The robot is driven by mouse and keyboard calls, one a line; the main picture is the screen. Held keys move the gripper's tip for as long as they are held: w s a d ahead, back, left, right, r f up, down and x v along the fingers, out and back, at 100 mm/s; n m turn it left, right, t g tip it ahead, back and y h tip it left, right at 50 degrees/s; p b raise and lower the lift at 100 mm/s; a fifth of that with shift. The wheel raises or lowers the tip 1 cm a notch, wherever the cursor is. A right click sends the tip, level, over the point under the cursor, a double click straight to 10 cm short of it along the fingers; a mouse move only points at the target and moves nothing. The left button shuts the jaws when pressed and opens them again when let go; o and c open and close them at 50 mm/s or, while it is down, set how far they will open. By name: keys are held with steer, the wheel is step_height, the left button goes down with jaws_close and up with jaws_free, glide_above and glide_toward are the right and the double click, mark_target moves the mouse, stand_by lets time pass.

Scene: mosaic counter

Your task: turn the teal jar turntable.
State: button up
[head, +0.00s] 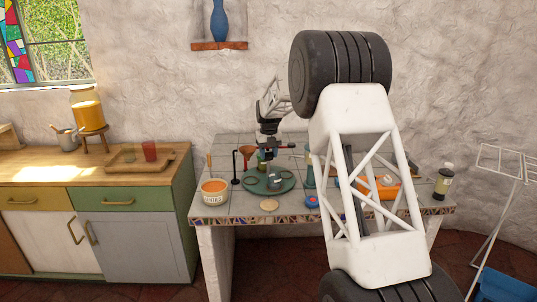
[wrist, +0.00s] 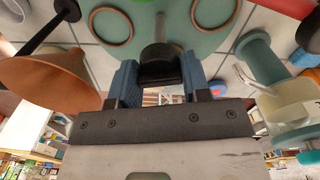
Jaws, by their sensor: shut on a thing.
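The teal turntable (head: 287,184) is a flat round disc on the tiled counter in the head view. In the wrist view its teal surface (wrist: 178,38) fills the top middle, with two copper-coloured rings (wrist: 110,26) on it. A dark grey post (wrist: 157,30) stands on the disc. My gripper (head: 266,160) is over the turntable. In the wrist view its blue-padded fingers (wrist: 160,80) are shut on the dark post, one on each side. The post's gripped end is partly hidden between the fingers.
An orange funnel (head: 248,152) on a dark stand is close left of my gripper. A cream-and-orange pot (head: 214,191) stands left of the turntable, a teal bottle (head: 309,170) right. A round tan disc (head: 269,205) lies in front. My white frame hides part of the counter's right.

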stand_by(0.4)
steer(key=o, duration=1.3)
steer(key=shift+r, duration=0.1)
steer(key=shift+d+r, duration=0.1)
steer(key=shift+r, duration=3.85)
